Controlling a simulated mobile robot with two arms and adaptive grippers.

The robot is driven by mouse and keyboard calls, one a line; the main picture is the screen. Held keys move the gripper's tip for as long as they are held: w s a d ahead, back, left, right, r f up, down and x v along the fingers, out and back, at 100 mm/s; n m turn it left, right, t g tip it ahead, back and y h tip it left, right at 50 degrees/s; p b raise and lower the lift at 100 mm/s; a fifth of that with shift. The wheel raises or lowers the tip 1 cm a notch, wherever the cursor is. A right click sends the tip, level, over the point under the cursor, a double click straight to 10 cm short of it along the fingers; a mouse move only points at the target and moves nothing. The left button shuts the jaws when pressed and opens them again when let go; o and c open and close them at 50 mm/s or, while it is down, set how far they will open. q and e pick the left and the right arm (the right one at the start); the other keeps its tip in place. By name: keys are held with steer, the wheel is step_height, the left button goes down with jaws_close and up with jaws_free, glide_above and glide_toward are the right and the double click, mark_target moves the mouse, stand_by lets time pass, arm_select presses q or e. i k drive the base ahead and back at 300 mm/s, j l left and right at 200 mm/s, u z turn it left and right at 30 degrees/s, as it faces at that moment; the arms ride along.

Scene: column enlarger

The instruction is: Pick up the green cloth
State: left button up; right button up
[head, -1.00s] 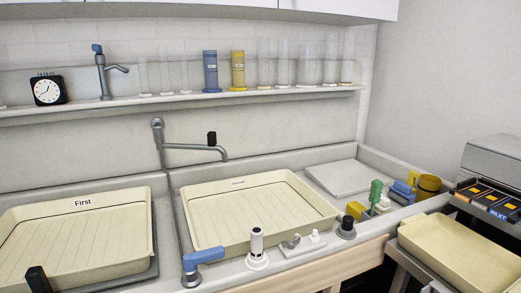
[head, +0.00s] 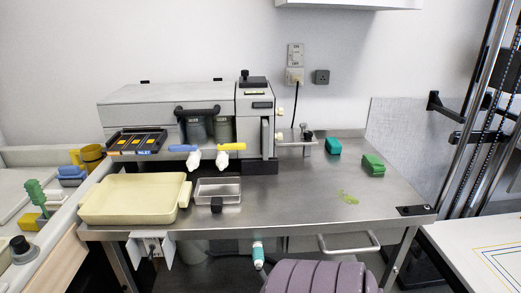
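A small folded-looking green item (head: 373,165), which looks like the green cloth, lies on the right part of the steel table (head: 290,200). It is too small to tell for sure whether it is cloth or sponge. A smaller teal block (head: 333,146) stands to its left, nearer the wall. Neither of my grippers shows in the head view.
A grey machine (head: 185,105) stands at the table's back left. A cream tray (head: 135,213) and a small clear tray (head: 218,190) sit before it. A purple ribbed object (head: 318,276) is at the front. The table's right part is mostly clear.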

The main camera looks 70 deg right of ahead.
mark_target(373, 163)
steer(key=z, duration=3.1)
